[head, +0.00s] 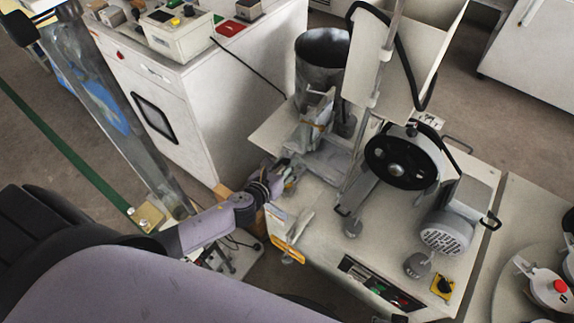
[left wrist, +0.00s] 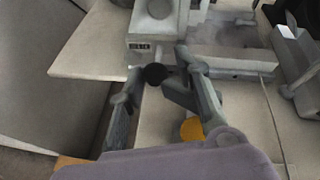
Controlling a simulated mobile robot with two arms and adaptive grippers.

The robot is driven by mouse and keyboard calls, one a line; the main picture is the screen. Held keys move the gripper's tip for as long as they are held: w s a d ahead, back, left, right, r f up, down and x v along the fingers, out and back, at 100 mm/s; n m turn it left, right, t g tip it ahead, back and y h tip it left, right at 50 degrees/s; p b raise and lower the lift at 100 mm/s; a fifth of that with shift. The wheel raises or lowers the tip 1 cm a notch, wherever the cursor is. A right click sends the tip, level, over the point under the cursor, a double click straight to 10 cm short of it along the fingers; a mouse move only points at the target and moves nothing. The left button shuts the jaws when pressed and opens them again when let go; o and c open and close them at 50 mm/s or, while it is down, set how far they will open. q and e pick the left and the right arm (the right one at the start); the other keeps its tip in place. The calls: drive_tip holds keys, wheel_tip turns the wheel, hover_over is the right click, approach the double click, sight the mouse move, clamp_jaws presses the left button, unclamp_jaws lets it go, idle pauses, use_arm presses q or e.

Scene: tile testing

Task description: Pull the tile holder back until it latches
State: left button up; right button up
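The tile holder (head: 318,138) is a grey metal assembly on the pale top of the testing machine, below a dark metal hopper. In the left wrist view its grey block and slide (left wrist: 232,60) show at the top, with a round black knob (left wrist: 154,74) in front. My left gripper (head: 286,174) reaches the near left edge of the machine top, close to the holder. In the left wrist view its fingers (left wrist: 160,82) are apart, one on each side of the knob. I cannot tell whether they touch it. My right gripper is not in view.
The hopper (head: 322,62) stands behind the holder. A black wheel (head: 402,156) and a motor (head: 447,232) sit to the right. An orange handle (head: 288,248) projects from the machine's front, below my gripper. A white cabinet (head: 190,95) stands to the left.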

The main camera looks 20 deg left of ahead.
use_arm(q)
drive_tip(key=shift+o, duration=1.2)
drive_tip(key=shift+w+a+f, duration=0.1)
drive_tip(key=shift+a+f, duration=0.05)
drive_tip(key=shift+a, duration=0.4)
drive_tip(key=shift+d, duration=0.2)
drive_tip(key=d+v, duration=0.1)
drive_tip(key=v, duration=1.1)
drive_tip(key=shift+a, duration=0.35)
